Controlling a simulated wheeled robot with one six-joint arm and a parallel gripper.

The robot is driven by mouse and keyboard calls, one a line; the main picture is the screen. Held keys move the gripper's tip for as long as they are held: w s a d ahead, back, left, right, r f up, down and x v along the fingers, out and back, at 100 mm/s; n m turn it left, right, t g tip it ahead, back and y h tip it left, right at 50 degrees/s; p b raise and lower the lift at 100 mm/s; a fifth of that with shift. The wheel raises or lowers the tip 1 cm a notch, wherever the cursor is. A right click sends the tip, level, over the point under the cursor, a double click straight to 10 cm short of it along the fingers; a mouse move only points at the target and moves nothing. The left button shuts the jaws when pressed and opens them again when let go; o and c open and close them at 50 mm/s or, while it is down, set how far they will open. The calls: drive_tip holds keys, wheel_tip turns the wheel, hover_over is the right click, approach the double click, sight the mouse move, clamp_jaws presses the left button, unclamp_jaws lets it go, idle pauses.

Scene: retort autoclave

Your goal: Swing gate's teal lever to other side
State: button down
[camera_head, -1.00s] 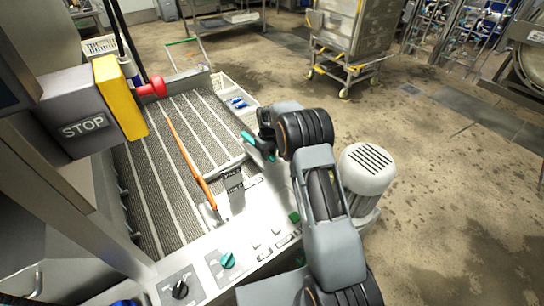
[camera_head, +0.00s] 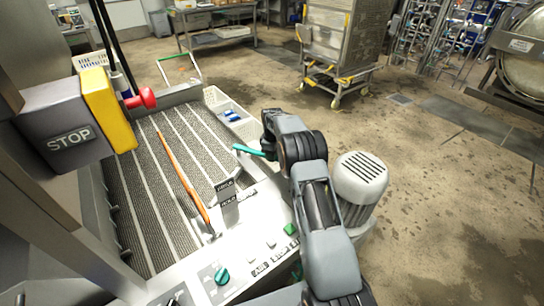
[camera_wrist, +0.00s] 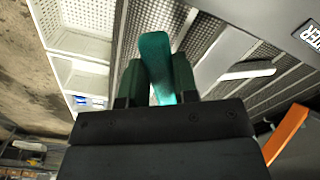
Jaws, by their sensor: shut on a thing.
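The teal lever (camera_head: 248,151) sticks out to the left of my gripper in the head view, at the right edge of the conveyor. In the wrist view the teal lever (camera_wrist: 156,62) lies between the two dark fingers of my gripper (camera_wrist: 158,84), which is shut on it. Most of my gripper (camera_head: 268,140) is hidden behind my wrist in the head view. The gate itself is hard to make out in the head view.
An orange bar (camera_head: 183,178) lies across the ribbed conveyor (camera_head: 140,190). A STOP box (camera_head: 68,138) with a yellow plate and a red knob (camera_head: 142,98) stand at the left. A white crate (camera_head: 232,118) lies behind the lever. A motor (camera_head: 360,182) stands right of my arm.

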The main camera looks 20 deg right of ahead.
drive_tip(key=shift+w+r, duration=0.25)
drive_tip(key=shift+r, duration=0.15)
drive_tip(key=c, duration=1.2)
unclamp_jaws()
drive_tip(key=shift+a, duration=0.1)
drive_tip(key=o, duration=0.3)
drive_tip(key=shift+f, duration=0.25)
wheel_tip(320, 180, up, 14)
drive_tip(key=shift+f, duration=0.1)
